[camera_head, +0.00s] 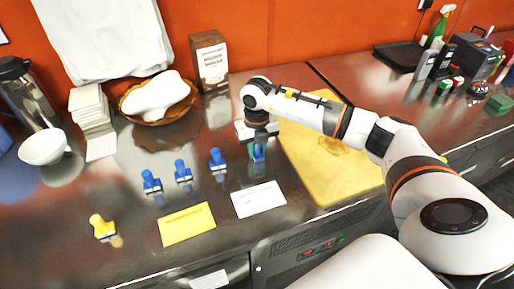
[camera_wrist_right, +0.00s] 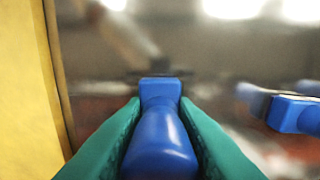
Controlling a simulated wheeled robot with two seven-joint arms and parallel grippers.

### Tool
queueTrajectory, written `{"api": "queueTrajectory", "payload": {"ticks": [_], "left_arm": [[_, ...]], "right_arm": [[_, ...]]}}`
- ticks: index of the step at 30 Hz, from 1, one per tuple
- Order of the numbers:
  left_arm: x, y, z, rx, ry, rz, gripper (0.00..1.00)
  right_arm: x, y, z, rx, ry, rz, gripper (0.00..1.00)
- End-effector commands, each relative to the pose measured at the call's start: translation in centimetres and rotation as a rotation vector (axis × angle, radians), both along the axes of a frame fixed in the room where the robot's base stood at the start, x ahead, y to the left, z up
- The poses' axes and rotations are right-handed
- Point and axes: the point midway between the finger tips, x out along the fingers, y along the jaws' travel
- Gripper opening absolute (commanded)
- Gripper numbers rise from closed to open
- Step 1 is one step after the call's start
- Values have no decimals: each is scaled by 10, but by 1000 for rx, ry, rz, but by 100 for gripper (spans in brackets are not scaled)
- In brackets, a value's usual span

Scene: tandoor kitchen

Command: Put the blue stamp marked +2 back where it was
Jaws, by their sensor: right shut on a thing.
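My right gripper (camera_head: 258,142) points down over the counter, just left of the yellow board. It is shut on a blue stamp (camera_head: 258,153). In the right wrist view the held blue stamp (camera_wrist_right: 160,140) sits between the two green fingers. I cannot read a mark on it, nor tell whether its base touches the counter. Three more blue stamps stand in a slanting row to its left: the nearest to it (camera_head: 216,160), the middle one (camera_head: 182,172) and the far left one (camera_head: 151,183). My left gripper is not in view.
A white card (camera_head: 258,199) and a yellow card (camera_head: 187,224) lie in front of the stamps. A yellow stamp (camera_head: 103,229) stands at the left. The yellow board (camera_head: 325,170) lies right of my gripper. A basket (camera_head: 133,109) and a brown box (camera_head: 209,62) stand behind.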

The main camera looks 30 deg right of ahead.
Motion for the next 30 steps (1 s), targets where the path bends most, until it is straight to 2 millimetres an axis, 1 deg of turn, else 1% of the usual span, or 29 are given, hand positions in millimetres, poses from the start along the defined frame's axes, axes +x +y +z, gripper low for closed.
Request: {"api": "queueTrajectory", "payload": {"ticks": [1, 3, 5, 13, 15, 17, 20, 27, 30], "left_arm": [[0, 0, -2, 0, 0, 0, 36], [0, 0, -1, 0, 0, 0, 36], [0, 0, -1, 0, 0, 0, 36], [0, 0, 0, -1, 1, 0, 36], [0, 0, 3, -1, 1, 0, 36], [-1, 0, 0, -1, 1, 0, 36], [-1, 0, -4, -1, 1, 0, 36], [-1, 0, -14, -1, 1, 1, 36], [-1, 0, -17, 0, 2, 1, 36]], "right_arm": [[0, 0, -2, 0, 0, 0, 26], [0, 0, -1, 0, 0, 0, 38], [0, 0, -1, 0, 0, 0, 46], [0, 0, 0, 0, 0, 0, 46], [0, 0, 4, 0, 0, 0, 46], [1, 0, 8, 0, -2, 0, 46], [1, 0, 23, 0, -4, 2, 46], [1, 0, 76, 0, -5, 0, 46], [1, 0, 95, 1, -5, 1, 46]]}}
